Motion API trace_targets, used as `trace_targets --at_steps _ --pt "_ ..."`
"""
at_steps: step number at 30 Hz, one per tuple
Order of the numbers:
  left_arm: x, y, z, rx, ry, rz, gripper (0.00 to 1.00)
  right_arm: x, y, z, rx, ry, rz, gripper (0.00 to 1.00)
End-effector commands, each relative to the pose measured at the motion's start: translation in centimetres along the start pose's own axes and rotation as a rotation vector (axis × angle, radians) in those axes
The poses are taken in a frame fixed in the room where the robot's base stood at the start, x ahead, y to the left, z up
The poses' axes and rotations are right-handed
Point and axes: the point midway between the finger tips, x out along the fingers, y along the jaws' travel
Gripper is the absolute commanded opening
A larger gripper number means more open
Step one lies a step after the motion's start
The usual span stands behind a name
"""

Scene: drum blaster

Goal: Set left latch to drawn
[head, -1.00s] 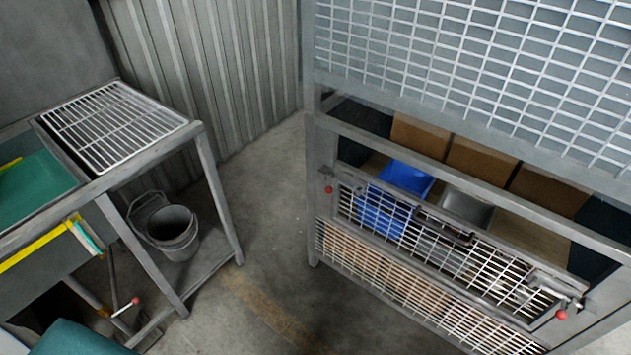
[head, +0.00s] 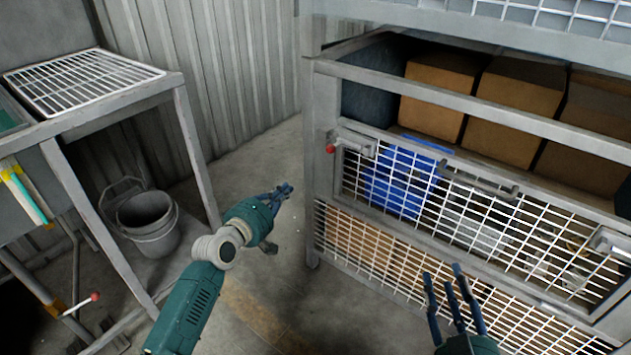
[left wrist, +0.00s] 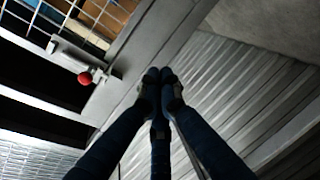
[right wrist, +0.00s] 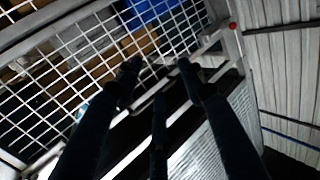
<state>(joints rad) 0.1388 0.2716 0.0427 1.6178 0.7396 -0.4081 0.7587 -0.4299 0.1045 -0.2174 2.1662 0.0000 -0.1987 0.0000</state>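The left latch (head: 357,141) is a grey metal block with a bar ending in a red knob (head: 331,149), at the upper left corner of the mesh door. It also shows in the left wrist view (left wrist: 72,60), with its knob at upper left. My left gripper (head: 286,189) is left of and below the latch, apart from it, with its fingertips together and nothing visible between them. My right gripper (head: 443,272) is open and empty in front of the lower mesh, with its fingers spread.
The mesh door (head: 480,220) has a dark handle (head: 478,184) on its top rail. Another latch (head: 610,243) is at its right end. A blue bin (head: 400,180) and brown boxes (head: 515,105) are inside. Floor between is clear.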

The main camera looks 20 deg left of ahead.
Motion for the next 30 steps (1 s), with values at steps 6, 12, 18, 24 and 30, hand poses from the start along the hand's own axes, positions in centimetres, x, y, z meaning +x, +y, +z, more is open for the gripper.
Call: trace_targets --at_steps 6,12,18,24,30 --pt "-0.9 8.1 -2.2 -0.137 0.006 0.213 0.0 -2.7 -0.2 -7.9 0.003 0.219 -0.004 0.4" --pt "-1.3 9.8 -2.6 -0.161 0.002 0.243 0.0 -3.3 -0.3 -9.8 0.003 0.253 -0.005 0.4" --pt "-1.3 9.7 -2.6 -0.159 0.003 0.241 0.0 -3.3 -0.3 -9.8 0.003 0.253 -0.005 0.4" --pt "-0.2 9.8 -2.6 -0.158 0.004 0.242 0.0 -3.6 -0.4 -11.0 0.005 0.314 -0.008 0.4" --pt "2.4 10.5 -2.6 -0.158 0.004 0.243 0.0 -4.9 -0.8 -14.4 0.01 0.485 -0.018 0.4"
